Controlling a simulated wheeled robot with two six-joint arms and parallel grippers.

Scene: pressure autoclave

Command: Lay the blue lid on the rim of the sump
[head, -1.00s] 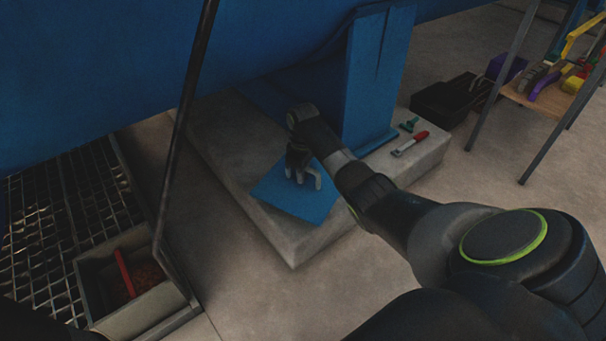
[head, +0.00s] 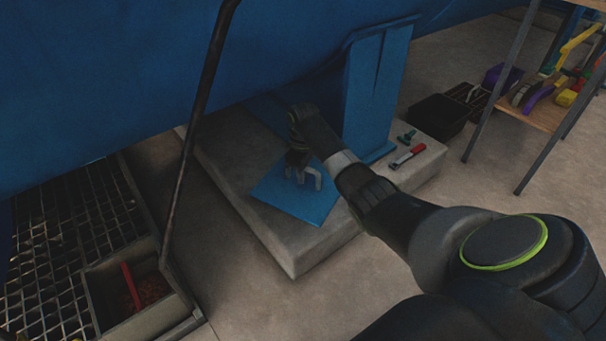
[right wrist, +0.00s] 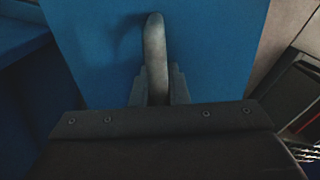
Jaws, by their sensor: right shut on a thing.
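The blue lid (head: 272,194), a flat square plate with a grey handle (head: 317,180), is at the concrete plinth's near end; I cannot tell whether it touches the concrete. My right gripper (head: 299,168) is over the lid, shut on its handle. In the right wrist view the grey handle (right wrist: 155,50) stands between the fingers (right wrist: 155,88), with the blue lid (right wrist: 215,45) behind it. The sump (head: 148,321) is a grey open-topped box at the lower left, with a red bar and reddish-brown contents inside. My left gripper is not in view.
The blue vessel (head: 100,80) overhangs the plinth (head: 290,255), and its blue support (head: 375,95) stands behind my right arm. A dark rod (head: 190,140) rises beside the sump. Metal grating (head: 60,230) lies left. A red-handled tool (head: 407,156) lies on the plinth. Floor between plinth and sump is clear.

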